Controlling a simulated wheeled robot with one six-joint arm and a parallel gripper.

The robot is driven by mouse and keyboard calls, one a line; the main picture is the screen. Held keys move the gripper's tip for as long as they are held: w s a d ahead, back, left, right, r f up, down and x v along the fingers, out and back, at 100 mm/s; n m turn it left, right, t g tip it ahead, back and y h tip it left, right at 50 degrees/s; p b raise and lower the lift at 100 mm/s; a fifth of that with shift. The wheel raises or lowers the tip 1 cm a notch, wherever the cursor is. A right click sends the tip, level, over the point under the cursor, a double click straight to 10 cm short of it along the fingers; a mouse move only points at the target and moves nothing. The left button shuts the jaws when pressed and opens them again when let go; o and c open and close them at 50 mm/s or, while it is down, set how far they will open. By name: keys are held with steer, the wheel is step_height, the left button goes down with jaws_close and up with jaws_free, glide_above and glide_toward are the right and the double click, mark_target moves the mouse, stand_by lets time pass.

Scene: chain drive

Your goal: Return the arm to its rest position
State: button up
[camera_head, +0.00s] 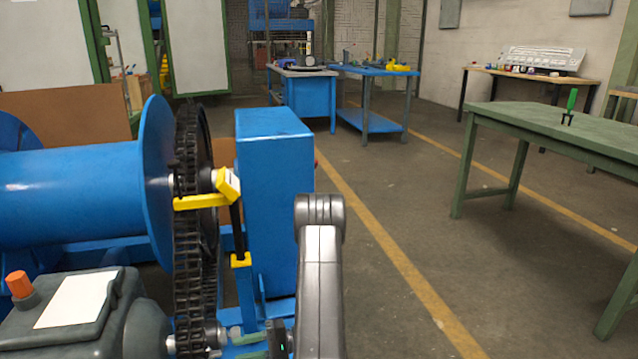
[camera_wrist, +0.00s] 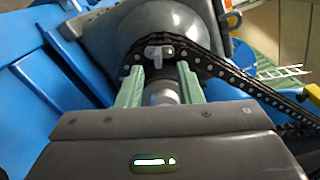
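My gripper (camera_head: 240,340) is at the bottom of the head view, by the lower end of the chain drive. In the wrist view its two green fingers (camera_wrist: 158,76) stand apart, with a gap on both sides of a grey shaft end (camera_wrist: 160,92). The black roller chain (camera_head: 187,265) runs upright around a large upper sprocket and a small lower one. In the wrist view the chain (camera_wrist: 235,75) wraps the lower sprocket just beyond the fingertips. A small silver piece (camera_wrist: 158,52) sits there between the tips; I cannot tell whether they touch it. My arm (camera_head: 320,270) reaches up from the bottom middle.
A blue housing (camera_head: 275,190) stands close beside my arm. A yellow bar (camera_head: 202,201) crosses the chain. The grey motor (camera_head: 65,330) and blue drum (camera_head: 70,195) are left. A green table (camera_head: 540,125) holds a green-handled tool (camera_head: 571,102).

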mark_target(219, 353)
steer(key=p+v, duration=0.2)
steer(key=v, duration=0.7)
steer(key=b+x, duration=0.3)
steer(key=x, duration=0.9)
steer(key=shift+a, duration=0.25)
steer(key=shift+d+r, duration=0.25)
steer(key=shift+d, duration=0.05)
steer(key=shift+a+p, duration=0.1)
steer(key=shift+p, duration=0.55)
steer(key=v, duration=0.5)
steer(key=shift+d+f, duration=0.25)
steer(key=shift+d, duration=0.15)
